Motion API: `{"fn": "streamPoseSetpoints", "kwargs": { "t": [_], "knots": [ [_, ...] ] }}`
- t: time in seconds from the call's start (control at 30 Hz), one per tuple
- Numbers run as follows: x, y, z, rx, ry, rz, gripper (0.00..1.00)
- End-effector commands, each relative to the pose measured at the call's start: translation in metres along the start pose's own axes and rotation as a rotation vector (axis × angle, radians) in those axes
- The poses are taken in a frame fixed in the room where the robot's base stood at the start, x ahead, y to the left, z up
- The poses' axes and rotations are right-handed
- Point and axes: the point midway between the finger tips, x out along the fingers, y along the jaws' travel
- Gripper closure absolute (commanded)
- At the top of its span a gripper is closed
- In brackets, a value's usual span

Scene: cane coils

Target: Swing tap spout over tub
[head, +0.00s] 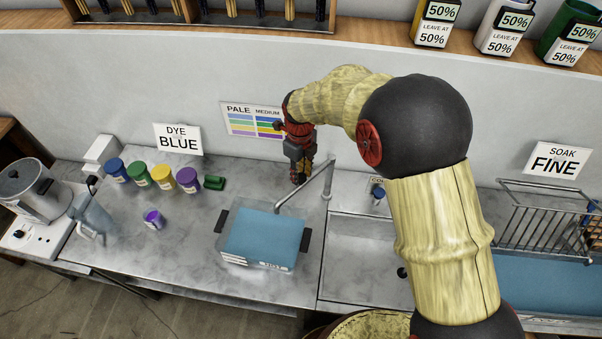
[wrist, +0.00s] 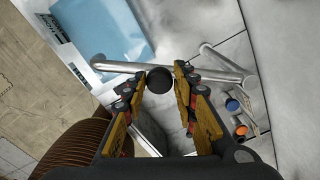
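The tap spout (head: 305,190) is a thin grey metal tube reaching from its post behind the sink toward the tub. Its free end appears over the tub's back part. A round black knob (wrist: 160,80) shows at the spout, between my fingertips. My gripper (head: 298,180) is at the spout's middle, fingers apart on either side of the knob (wrist: 158,74); whether they touch it is unclear.
The sink (head: 350,270) lies right of the tub, partly hidden by my arm. Several coloured dye pots (head: 162,176), a small purple-filled cup (head: 153,219) and a clear jug (head: 92,218) stand to the left. A wire basket (head: 540,225) is at right.

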Motion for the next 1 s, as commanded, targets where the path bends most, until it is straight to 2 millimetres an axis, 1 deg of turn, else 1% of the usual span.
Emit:
{"fn": "streamPoseSetpoints", "kwargs": {
  "t": [0.03,0.23,0.57,0.67,0.77,1.0],
  "knots": [
    [0.000,0.000,-0.001,0.000,0.001,0.001,0.67],
    [0.001,0.000,-0.001,-0.001,0.003,0.001,0.57],
    [-0.002,0.000,-0.001,-0.001,0.003,0.001,0.57],
    [-0.011,0.000,0.000,-0.001,0.001,-0.001,0.57],
    [-0.028,0.000,0.000,-0.001,0.000,-0.001,0.57],
    [-0.077,-0.001,0.000,-0.001,0.000,-0.001,0.57]
  ]
}}
